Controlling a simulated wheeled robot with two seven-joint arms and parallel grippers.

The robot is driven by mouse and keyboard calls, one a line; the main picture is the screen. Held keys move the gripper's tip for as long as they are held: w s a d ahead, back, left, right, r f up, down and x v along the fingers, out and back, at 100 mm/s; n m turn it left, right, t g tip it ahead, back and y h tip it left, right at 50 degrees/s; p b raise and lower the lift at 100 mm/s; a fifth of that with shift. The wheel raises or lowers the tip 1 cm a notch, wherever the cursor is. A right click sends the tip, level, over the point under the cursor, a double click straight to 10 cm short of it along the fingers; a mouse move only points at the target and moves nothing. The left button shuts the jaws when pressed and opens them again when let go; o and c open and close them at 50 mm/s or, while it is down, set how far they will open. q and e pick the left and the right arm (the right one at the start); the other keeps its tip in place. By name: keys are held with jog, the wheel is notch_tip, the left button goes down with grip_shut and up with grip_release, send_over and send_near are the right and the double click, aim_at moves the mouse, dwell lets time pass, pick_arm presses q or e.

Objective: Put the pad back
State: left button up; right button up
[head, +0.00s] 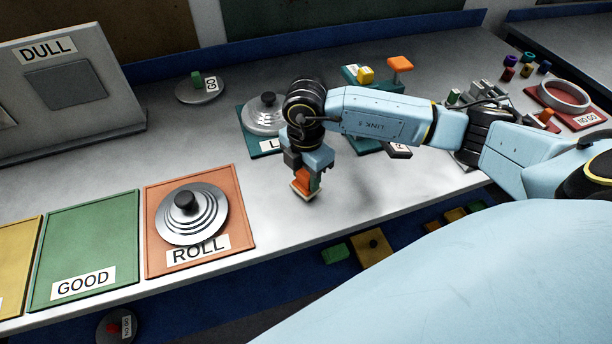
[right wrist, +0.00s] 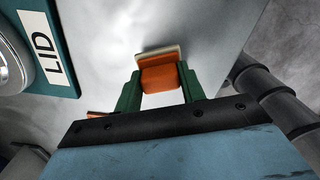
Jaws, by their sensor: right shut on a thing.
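My right gripper (head: 307,176) is shut on a small orange pad (head: 300,187) with a pale lower layer. It holds the pad over the bare grey table, near its front edge. In the right wrist view the orange pad (right wrist: 160,77) sits between the two green fingers, its pale edge facing away. I cannot tell whether the pad touches the table. A teal mat with a yellow block (head: 366,74) and an orange-topped piece (head: 400,64) stands at the back, partly behind my arm. My left gripper is not in view.
A ridged lid (head: 190,214) lies on the orange ROLL mat (head: 160,265), left of my gripper. The green GOOD mat (head: 88,240) is empty. A teal mat labelled LID (right wrist: 66,75) bears another lid (head: 262,116). Clear table lies around my gripper.

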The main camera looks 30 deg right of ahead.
aim_at(306, 174)
jog(key=shift+f, duration=0.6)
jog(key=shift+f, duration=0.2)
jog(key=o, duration=0.9)
jog(key=shift+r, duration=0.6)
notch_tip(306, 174, up, 11)
jog(key=shift+r, duration=0.15)
